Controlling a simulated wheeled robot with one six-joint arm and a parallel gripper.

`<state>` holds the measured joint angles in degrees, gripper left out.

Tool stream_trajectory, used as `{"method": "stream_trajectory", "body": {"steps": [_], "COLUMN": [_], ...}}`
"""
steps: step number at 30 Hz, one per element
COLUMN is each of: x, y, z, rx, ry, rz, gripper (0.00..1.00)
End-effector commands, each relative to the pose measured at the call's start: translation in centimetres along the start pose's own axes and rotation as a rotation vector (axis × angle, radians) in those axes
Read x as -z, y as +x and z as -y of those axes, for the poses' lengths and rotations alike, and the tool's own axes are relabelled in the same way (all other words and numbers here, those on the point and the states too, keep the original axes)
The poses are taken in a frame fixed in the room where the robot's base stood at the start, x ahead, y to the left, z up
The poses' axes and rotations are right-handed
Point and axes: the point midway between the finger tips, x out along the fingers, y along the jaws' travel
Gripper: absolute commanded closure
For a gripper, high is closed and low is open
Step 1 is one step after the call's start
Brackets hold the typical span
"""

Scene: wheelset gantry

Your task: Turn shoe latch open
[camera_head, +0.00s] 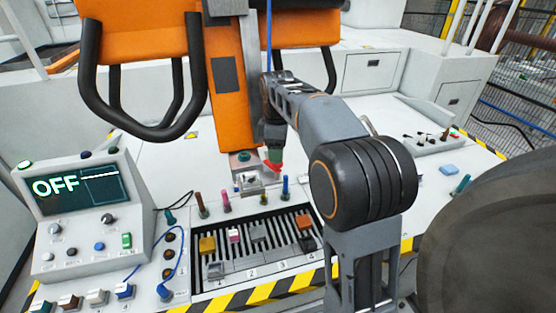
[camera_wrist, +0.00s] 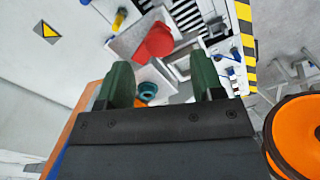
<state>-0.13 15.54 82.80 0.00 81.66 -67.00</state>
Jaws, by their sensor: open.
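A red latch-like part (camera_wrist: 155,42) shows in the wrist view, just beyond my fingertips and a little left of the middle. It sits on a light metal block (camera_wrist: 125,42). In the head view the red part (camera_head: 272,168) is partly hidden by my gripper (camera_head: 274,156), which is right above or beside it. My gripper, with two dark green fingers, also shows in the wrist view (camera_wrist: 163,78). The fingers are apart and nothing is held between them. I cannot tell if a finger touches the red part. A teal round part (camera_wrist: 148,88) lies between the fingers in that view.
An orange upright (camera_head: 230,80) with black handles stands behind. A slotted rack (camera_head: 235,272) with several coloured blocks lies in front. A control box (camera_head: 80,215) showing OFF is at left. Several coloured pegs (camera_head: 202,208) stand near the rack.

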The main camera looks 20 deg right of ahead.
Motion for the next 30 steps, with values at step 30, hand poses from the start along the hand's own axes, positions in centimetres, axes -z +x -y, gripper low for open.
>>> {"method": "stream_trajectory", "body": {"steps": [30], "x": [-0.1], "y": [4.0], "z": [0.0], "rx": [0.000], "ry": [0.003], "rz": [0.000], "gripper": [0.65]}}
